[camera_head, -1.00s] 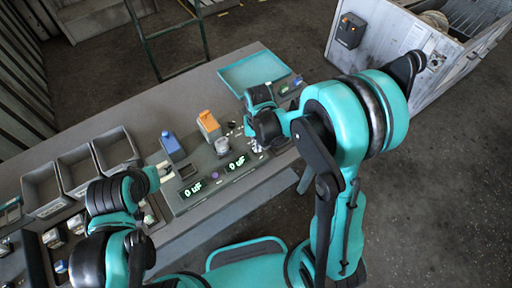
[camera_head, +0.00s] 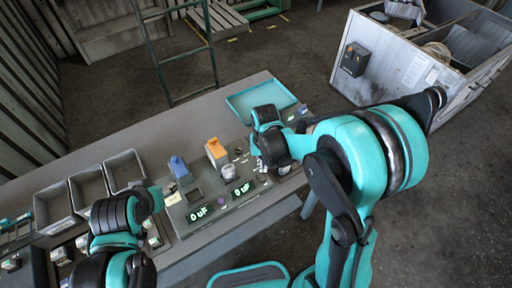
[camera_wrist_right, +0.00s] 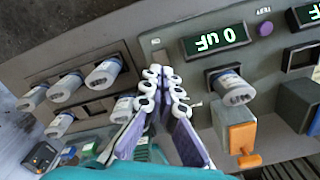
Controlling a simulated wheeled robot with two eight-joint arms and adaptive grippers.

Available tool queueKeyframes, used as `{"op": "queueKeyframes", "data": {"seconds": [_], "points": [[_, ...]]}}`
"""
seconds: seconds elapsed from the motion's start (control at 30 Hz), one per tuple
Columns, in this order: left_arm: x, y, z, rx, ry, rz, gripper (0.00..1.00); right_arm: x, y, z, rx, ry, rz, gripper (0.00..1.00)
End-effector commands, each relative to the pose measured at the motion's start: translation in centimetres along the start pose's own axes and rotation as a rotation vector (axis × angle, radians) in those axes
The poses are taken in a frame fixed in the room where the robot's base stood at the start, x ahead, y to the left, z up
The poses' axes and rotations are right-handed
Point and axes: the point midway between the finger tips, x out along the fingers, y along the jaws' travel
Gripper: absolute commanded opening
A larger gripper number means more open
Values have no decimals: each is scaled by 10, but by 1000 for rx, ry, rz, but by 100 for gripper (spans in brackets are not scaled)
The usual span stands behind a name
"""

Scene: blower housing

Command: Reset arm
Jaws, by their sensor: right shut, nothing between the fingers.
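My right gripper (camera_wrist_right: 164,82) is shut and empty in the wrist view, its white-knobbed fingertips close together above the tester panel (camera_wrist_right: 178,22). In the head view the right arm reaches in from the right, and its wrist (camera_head: 270,145) hangs over the right end of the tester. The fingertips are hard to make out there. My left arm's wrist (camera_head: 118,215) is at the lower left, beside the grey bins. Its fingers are too small and hidden to judge. The tester has two displays reading 0 uF (camera_head: 199,214).
A blue block (camera_head: 179,167), empty grey bins (camera_head: 86,190) and a teal tray (camera_head: 262,98) are on the table. A white crate (camera_head: 400,70) stands behind at right.

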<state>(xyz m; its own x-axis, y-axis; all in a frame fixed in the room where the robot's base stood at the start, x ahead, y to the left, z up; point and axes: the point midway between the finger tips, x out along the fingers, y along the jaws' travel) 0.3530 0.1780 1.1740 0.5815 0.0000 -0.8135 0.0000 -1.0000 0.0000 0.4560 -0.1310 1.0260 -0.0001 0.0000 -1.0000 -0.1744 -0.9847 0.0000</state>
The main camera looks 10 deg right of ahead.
Motion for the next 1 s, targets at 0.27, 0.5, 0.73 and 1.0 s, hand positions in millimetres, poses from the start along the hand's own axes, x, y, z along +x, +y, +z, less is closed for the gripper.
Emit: {"op": "queueKeyframes", "data": {"seconds": [0.27, 0.5, 0.73, 1.0], "points": [[3, 0, 2, 0, 0, 0, 51, -1, 1, 1, -3, 10, -3, 0], [33, 0, 24, 0, 0, 0, 51, -19, 17, 17, -39, 145, -35, 0], [67, 0, 48, 0, 0, 0, 51, -30, 39, 48, -94, 342, -60, 0], [99, 0, 71, 0, 0, 0, 51, -21, 58, 83, -149, 546, -61, 0]]}}
